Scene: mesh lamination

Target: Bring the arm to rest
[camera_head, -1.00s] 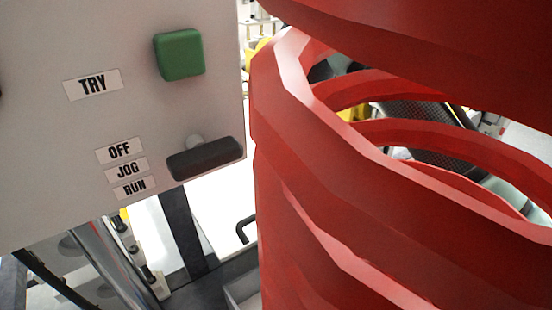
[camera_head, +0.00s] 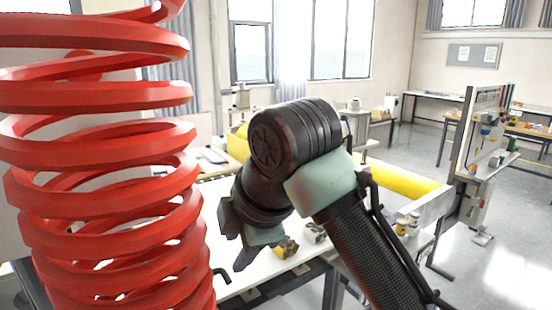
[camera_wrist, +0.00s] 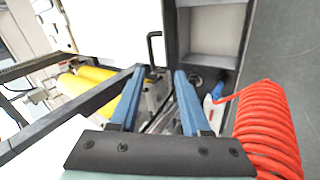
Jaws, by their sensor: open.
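My arm is raised in the middle of the head view, bent at a dark joint, with its end pointing down. My gripper (camera_head: 245,255) is low on the left side of the arm, partly hidden by its own wrist. In the wrist view my gripper (camera_wrist: 158,72) shows two blue fingers spread apart, with nothing held between them. Beyond the fingers are a black crank-shaped handle and some metal parts, apart from the fingertips as far as I can tell.
A big red coil (camera_head: 105,185) fills the left of the head view; it also shows at the right of the wrist view (camera_wrist: 265,132). A yellow roller (camera_head: 400,180) lies behind my arm. A tool board (camera_head: 470,140) stands at right. Open floor (camera_head: 510,210) lies beyond.

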